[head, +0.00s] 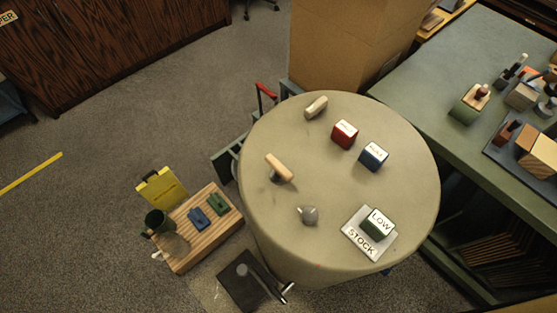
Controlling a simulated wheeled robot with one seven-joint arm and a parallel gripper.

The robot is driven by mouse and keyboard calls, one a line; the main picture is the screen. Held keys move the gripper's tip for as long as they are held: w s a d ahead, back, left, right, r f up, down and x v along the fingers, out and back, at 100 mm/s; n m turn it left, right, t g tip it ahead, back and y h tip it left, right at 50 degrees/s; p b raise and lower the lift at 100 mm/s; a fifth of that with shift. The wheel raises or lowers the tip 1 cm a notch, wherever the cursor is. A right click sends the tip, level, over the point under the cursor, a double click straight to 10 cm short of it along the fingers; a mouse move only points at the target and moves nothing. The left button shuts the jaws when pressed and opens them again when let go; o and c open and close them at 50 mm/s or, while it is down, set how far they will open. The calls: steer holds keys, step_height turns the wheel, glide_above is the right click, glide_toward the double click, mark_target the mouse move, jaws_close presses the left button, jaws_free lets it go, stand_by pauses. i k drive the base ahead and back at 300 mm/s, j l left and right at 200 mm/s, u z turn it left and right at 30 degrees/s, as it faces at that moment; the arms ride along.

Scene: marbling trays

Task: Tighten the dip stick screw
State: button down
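No part that I can clearly name as the dip stick screw shows. On the round beige table (400,190), a tool with a pale wooden handle (279,168) lies at the left, its dark lower end small and unclear. A grey knob-like piece (309,214) with a pointed side sits nearer the front. I cannot tell whether either belongs to the dip stick. My gripper is not in view.
On the table are a beige block (316,107), red box (344,134), blue box (373,156) and dark green box (377,228) on a white "STOCK" card (357,243). A striped wooden tray (184,262) stands left; a green bench (420,88) stands right.

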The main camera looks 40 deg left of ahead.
mark_target(309, 215)
steer(key=u, duration=0.85)
